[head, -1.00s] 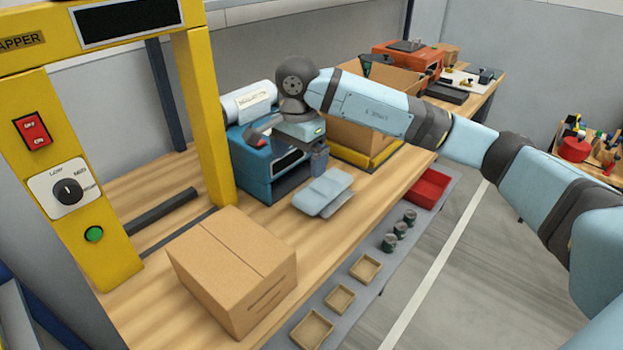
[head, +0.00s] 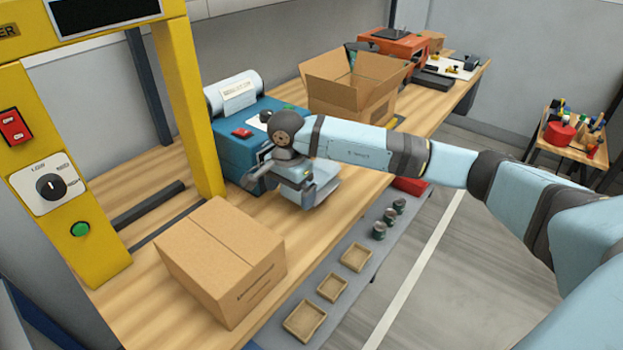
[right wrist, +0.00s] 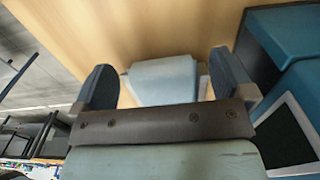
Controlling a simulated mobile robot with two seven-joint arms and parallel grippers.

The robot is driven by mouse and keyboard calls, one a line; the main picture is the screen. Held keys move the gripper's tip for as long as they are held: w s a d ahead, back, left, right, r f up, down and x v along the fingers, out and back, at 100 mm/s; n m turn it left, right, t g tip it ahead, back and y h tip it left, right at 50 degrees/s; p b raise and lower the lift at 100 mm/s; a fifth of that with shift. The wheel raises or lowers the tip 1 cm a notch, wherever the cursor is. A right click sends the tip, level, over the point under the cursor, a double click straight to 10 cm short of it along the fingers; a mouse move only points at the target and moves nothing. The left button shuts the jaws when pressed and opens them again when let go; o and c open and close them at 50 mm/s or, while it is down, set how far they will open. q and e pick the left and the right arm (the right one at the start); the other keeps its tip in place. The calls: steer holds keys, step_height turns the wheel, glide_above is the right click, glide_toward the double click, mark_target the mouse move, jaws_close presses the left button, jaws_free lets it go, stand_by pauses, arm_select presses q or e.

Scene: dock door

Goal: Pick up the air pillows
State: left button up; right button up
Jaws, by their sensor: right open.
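The air pillows (right wrist: 163,82) are a pale blue, flat strip lying on the wooden bench in front of the blue machine (head: 232,150). In the head view the pillows (head: 325,190) are mostly hidden by my right gripper (head: 280,188), which is low over the bench beside the machine. In the right wrist view the right gripper (right wrist: 165,84) is open, with its two dark fingers apart and the pillows showing in the gap beyond them. I cannot tell whether the fingers touch the pillows. My left gripper is not in view.
A closed carton (head: 220,260) stands at the front of the bench. An open carton (head: 350,90) stands behind my right arm. The yellow machine frame (head: 190,100) rises at the left. Small trays (head: 332,287) and cans (head: 389,216) line the grey front ledge.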

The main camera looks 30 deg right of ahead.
steer(key=shift+f, duration=0.4)
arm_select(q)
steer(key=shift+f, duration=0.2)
arm_select(e)
steer(key=c, duration=0.9)
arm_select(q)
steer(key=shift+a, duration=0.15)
arm_select(e)
steer(key=shift+r, duration=0.15)
